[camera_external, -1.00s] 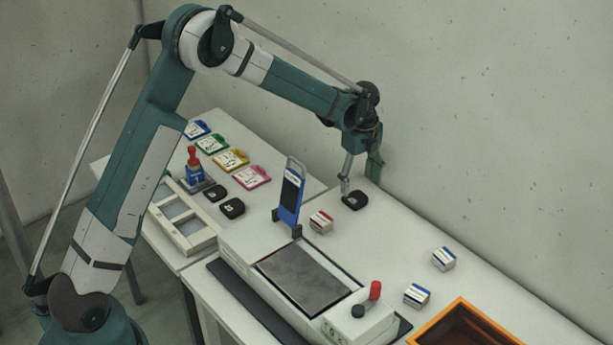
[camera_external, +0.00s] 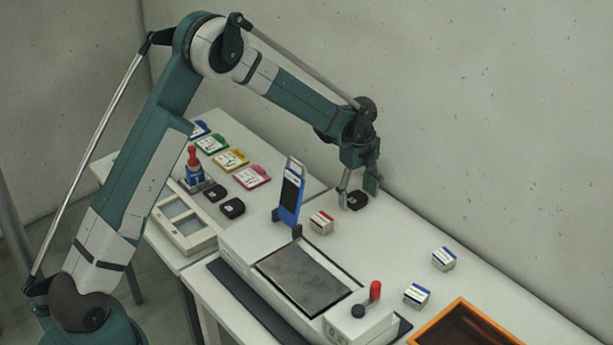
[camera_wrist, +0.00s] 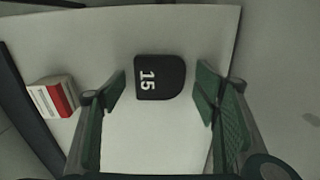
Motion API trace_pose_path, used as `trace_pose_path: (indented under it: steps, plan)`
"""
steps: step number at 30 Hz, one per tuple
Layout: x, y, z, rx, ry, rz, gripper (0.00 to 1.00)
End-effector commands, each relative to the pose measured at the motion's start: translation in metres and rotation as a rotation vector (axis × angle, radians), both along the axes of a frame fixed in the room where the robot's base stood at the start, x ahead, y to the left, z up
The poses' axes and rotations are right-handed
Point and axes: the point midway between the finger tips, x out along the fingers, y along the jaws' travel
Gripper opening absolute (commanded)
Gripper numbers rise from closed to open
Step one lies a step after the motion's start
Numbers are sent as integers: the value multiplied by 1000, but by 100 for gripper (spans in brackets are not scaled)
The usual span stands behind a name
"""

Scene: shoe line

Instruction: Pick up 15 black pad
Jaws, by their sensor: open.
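The black pad marked 15 (camera_wrist: 160,77) lies flat on the white table in the wrist view, its white number turned sideways. It also shows in the external view (camera_external: 356,200), at the back of the table near the wall. My gripper (camera_wrist: 160,88) is open, with one green finger on each side of the pad and clear gaps between. In the external view my gripper (camera_external: 358,188) is low over the table, its fingers around the pad's place. I cannot tell exactly how high the fingertips are above the table.
A red-and-white box (camera_external: 321,222) stands left of my gripper, also in the wrist view (camera_wrist: 53,97). A blue phone-like device (camera_external: 290,195) stands upright in a holder. Two other black pads (camera_external: 232,208) lie further left. The wall is close behind.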

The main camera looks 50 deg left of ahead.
Motion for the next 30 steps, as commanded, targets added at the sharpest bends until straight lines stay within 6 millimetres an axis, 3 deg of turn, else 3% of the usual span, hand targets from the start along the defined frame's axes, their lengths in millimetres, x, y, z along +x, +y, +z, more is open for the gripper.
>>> trace_pose_path:
  steps: [10,17,30]
  plan:
    - [0,0,0,0,0,0,61]
    - [0,0,0,0,0,0,31]
    - [0,0,5,0,0,0,31]
